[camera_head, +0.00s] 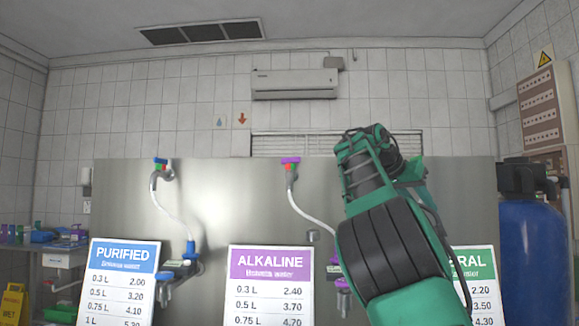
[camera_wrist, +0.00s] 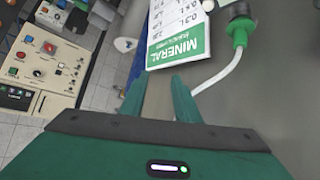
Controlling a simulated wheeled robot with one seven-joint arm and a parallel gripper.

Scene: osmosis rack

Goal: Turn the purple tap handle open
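A purple handle (camera_head: 290,160) with red and green parts below it sits at the top of the steel panel in the head view, above a white hose. More purple fittings (camera_head: 343,284) show lower down, between the ALKALINE sign and my arm, partly hidden by my arm. I cannot tell from the frames which way the handle is turned. In the wrist view my gripper (camera_wrist: 157,88) is open, its two green fingers apart with nothing between them. It faces the MINERAL side, and no purple part shows there.
The steel panel (camera_head: 225,200) carries a blue tap (camera_head: 190,252) at left. Signs stand in front: PURIFIED (camera_head: 125,280), ALKALINE (camera_head: 270,285) and MINERAL (camera_wrist: 178,45). A green connector with white hose (camera_wrist: 239,32) is near my gripper. A blue tank (camera_head: 530,250) stands at right.

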